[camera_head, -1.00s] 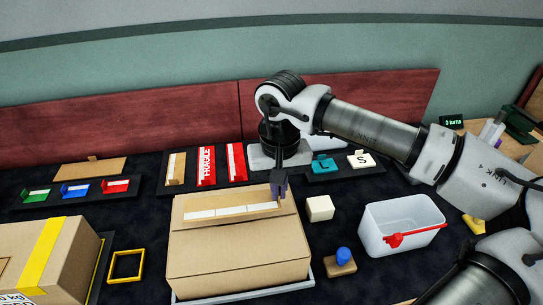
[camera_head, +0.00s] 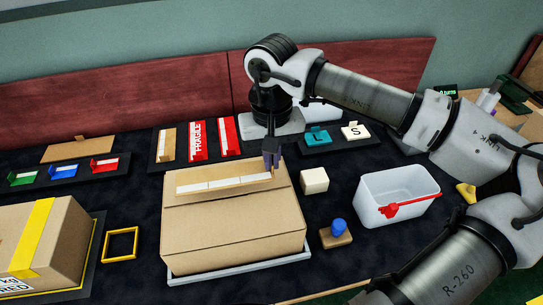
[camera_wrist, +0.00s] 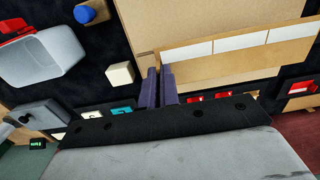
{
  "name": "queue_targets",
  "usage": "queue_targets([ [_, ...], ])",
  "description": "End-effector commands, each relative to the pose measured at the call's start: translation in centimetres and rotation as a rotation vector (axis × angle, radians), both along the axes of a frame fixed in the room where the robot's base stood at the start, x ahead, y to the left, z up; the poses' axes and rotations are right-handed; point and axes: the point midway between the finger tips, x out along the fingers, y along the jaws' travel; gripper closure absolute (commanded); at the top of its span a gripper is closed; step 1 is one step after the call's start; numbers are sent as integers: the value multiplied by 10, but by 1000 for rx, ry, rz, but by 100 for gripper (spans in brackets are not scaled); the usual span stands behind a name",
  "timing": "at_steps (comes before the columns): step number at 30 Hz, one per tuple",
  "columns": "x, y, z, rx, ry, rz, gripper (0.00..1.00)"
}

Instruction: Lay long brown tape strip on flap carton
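The long brown tape strip (camera_head: 225,182) has a row of white patches along it and lies over the top of the flap carton (camera_head: 233,240), near its back edge. I cannot tell whether it touches the cardboard along its whole length. My gripper (camera_head: 271,162) points down at the strip's right end, with its purple fingers close together on that end. In the wrist view the strip (camera_wrist: 240,45) runs from the fingers (camera_wrist: 160,80) to the right, across the carton (camera_wrist: 200,12). The grip itself is partly hidden.
A white cube (camera_head: 314,181), a blue-knobbed stamp (camera_head: 337,233) and a white bin with a red handle (camera_head: 397,197) stand right of the carton. A tray of brown and red strips (camera_head: 181,160) lies behind it. A yellow frame (camera_head: 121,244) and a yellow-taped box (camera_head: 40,245) are left.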

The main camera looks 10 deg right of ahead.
Motion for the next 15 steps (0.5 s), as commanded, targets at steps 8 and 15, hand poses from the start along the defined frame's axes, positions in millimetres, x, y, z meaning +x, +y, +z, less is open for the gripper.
queue_targets([
  [8, 0, 0, -20, 1, 0, 1, 100],
  [15, 0, 0, -34, 0, -1, 1, 100],
])
